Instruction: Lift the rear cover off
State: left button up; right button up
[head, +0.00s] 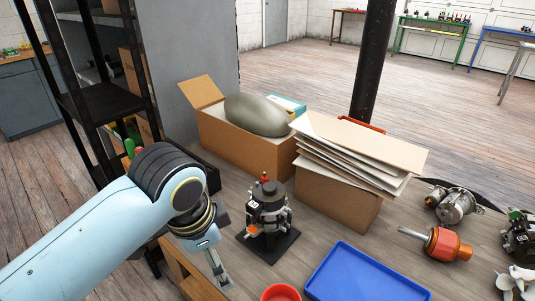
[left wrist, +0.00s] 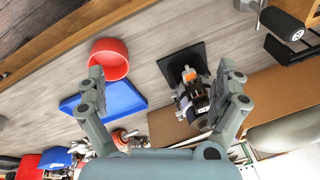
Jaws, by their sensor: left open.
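The alternator (head: 267,212) stands upright on a black base plate (head: 284,245) on the bench. Its dark top part (head: 266,190), which looks like the rear cover, is in place with a small red-orange piece above it. In the left wrist view the alternator (left wrist: 192,97) shows beyond my fingers, nearer the right finger. My left gripper (head: 218,272) is beside the base plate, left of the alternator and apart from it. In the left wrist view this gripper (left wrist: 165,80) is open, with nothing between its fingertips. My right gripper is not in view.
A red bowl (left wrist: 108,57) and a blue tray (head: 365,275) lie close by. Behind the alternator stand an open cardboard box (head: 248,150) with a grey-green rounded object and a box topped with cardboard sheets (head: 345,205). Other machine parts (head: 450,205) lie at the right.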

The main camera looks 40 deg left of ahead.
pick_arm(q)
jog(key=w+a+r+m+g, duration=0.2)
jog(key=w+r+m, duration=0.2)
jog(key=w+m, duration=0.7)
notch_tip(320, 180, up, 4)
jog(key=m, duration=0.7)
send_over(267, 183)
jog(key=shift+r+g+h+p, duration=0.2)
jog(key=shift+g+h+p, duration=0.15)
jog(key=shift+g+h, duration=0.05)
notch_tip(267, 183, down, 10)
jog(key=shift+f+p, duration=0.25)
jog(key=shift+p, duration=0.05)
jog(key=shift+c, duration=0.4)
jog(key=c, duration=1.1)
jog(key=shift+c, duration=0.2)
jog(key=shift+r+p, duration=0.2)
jog(key=shift+p, duration=0.3)
jog(key=shift+r, duration=0.1)
jog(key=shift+r+p, duration=0.5)
jog(key=shift+p, duration=0.35)
